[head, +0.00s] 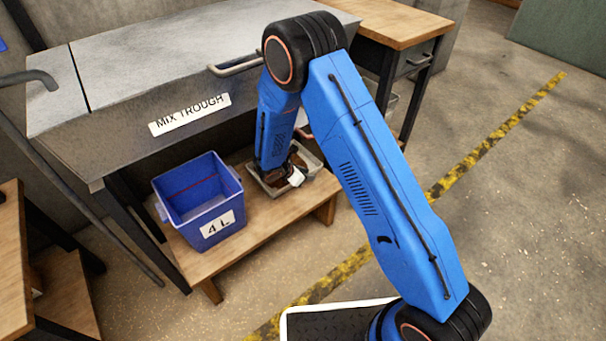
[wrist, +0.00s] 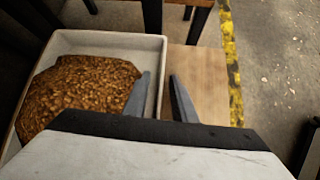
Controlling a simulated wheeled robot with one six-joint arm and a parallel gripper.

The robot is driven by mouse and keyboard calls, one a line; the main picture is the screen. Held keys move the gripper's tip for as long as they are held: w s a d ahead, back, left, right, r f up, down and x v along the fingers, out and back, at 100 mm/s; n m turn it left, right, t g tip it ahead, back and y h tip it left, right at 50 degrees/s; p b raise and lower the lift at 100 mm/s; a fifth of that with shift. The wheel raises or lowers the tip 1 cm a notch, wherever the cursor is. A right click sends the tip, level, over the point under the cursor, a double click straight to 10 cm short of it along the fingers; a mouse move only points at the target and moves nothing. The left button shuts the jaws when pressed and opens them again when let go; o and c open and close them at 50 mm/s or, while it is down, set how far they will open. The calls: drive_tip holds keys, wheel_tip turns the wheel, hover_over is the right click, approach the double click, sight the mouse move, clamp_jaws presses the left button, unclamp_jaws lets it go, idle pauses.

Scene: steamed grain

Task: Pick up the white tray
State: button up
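The white tray (wrist: 110,42) holds a heap of brown grain (wrist: 84,88) and rests on a low wooden bench. In the head view the tray (head: 311,160) is partly hidden behind my arm, at the bench's right part. My gripper (wrist: 160,85) is open at the tray's right side wall. In the wrist view one finger is on the inner side of that wall and the other is outside, over the bare wood. A gap shows between the fingers, and I cannot tell whether either touches the wall. In the head view my gripper (head: 290,177) is small and partly hidden.
A blue bin (head: 200,200) labelled "4 L" stands on the bench (head: 262,222) left of the tray. The grey trough (head: 160,75) labelled "MIX TROUGH" overhangs the bench. A wooden table (head: 395,20) stands behind. Floor to the right, past a yellow-black line (head: 470,160), is clear.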

drive_tip(key=shift+d+f, duration=0.1)
clamp_jaws()
idle(1.5)
